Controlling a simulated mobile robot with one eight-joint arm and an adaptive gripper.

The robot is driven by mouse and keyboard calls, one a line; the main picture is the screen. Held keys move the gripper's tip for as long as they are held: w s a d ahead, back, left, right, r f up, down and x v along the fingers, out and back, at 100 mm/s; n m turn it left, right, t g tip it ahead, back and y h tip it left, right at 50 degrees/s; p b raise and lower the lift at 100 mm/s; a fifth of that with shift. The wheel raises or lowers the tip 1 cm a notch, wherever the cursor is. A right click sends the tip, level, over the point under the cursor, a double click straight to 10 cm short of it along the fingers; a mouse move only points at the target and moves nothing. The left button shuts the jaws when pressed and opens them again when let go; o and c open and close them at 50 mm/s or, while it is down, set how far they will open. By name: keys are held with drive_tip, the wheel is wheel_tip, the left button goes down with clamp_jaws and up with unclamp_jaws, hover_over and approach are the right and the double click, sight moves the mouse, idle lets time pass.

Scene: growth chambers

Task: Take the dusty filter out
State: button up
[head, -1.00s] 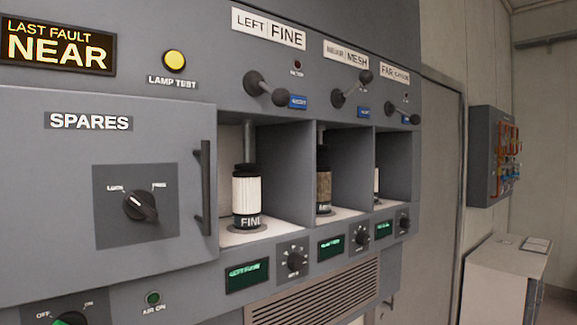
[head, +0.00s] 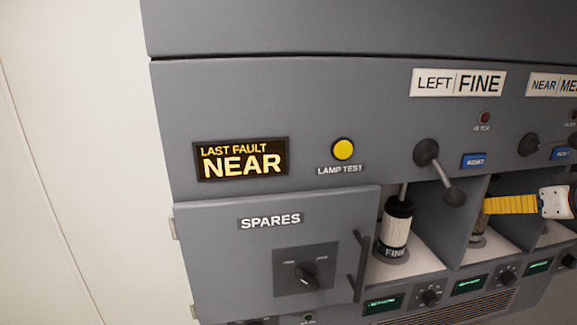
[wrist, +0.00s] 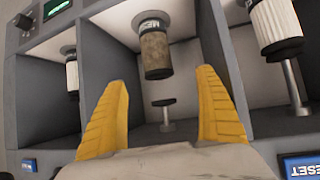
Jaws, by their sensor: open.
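The dusty filter (head: 479,224) is brown and stands in the middle bay. The wrist view shows it upside down, its dusty body (wrist: 155,50) upright on its seat, with a dark cap. The clamp plunger (wrist: 164,103) above it is clear of the cap, with a gap between. My gripper (head: 488,206) reaches in from the right at the middle bay and partly hides the filter. In the wrist view my gripper (wrist: 162,80) is open and empty, with yellow fingers spread on either side of the filter's line. The fingers do not touch the filter.
A clean white FINE filter (head: 397,227) stands in the left bay; its clamp plunger (wrist: 292,88) is down on it. Another pale filter (wrist: 72,72) is in the far bay. Bay dividers flank my fingers. The SPARES door (head: 270,250) is shut. The display (head: 241,159) reads NEAR.

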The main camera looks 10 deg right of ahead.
drive_tip(key=p+x, duration=0.1)
drive_tip(key=x, duration=0.6)
drive_tip(key=p+x, duration=0.1)
drive_tip(key=x, duration=0.3)
drive_tip(key=shift+w+d+p, duration=0.35)
drive_tip(key=shift+d, duration=0.1)
drive_tip(key=shift+w+a+f, duration=0.1)
drive_tip(key=shift+w+f, duration=0.05)
drive_tip(key=c, duration=1.4)
